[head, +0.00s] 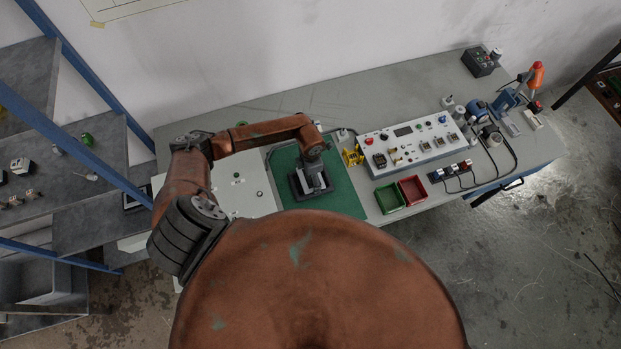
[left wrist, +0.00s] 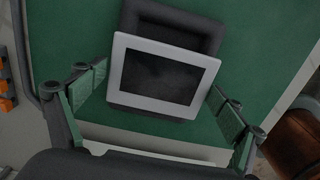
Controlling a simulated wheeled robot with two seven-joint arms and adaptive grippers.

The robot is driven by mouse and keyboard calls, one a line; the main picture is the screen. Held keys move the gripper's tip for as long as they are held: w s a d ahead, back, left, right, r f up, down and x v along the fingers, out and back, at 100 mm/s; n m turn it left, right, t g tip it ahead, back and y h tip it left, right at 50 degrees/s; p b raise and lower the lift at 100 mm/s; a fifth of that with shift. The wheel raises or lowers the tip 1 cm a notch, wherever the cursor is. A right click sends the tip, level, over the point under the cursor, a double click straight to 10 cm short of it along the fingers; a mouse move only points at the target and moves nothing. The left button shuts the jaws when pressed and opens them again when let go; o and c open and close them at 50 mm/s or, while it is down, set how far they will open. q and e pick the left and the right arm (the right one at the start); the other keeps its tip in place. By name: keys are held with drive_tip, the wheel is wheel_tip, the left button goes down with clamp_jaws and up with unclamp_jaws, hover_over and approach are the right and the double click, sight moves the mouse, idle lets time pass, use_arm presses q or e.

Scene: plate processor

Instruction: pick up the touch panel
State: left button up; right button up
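The touch panel (left wrist: 165,77) has a white frame and a dark screen. In the left wrist view it rests on a dark stand (left wrist: 190,32) over the green mat (left wrist: 262,50). The panel also shows in the head view (head: 316,184), partly covered by my left gripper (head: 313,163). My left gripper is open, with its green-padded fingers spread on either side of the panel's near part. I see a gap at the right finger; whether the left one touches is not clear. My right gripper is in neither view.
A green bin (head: 389,198) and a red bin (head: 413,190) stand right of the mat. Behind them is a white control box (head: 408,143) with buttons. A small yellow item (head: 352,155) lies by the mat. Shelves with blue posts (head: 85,70) stand at the left.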

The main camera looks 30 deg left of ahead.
use_arm(q)
drive_tip(key=c, duration=1.1)
drive_tip(key=shift+c, duration=0.2)
drive_tip(key=shift+r, duration=0.15)
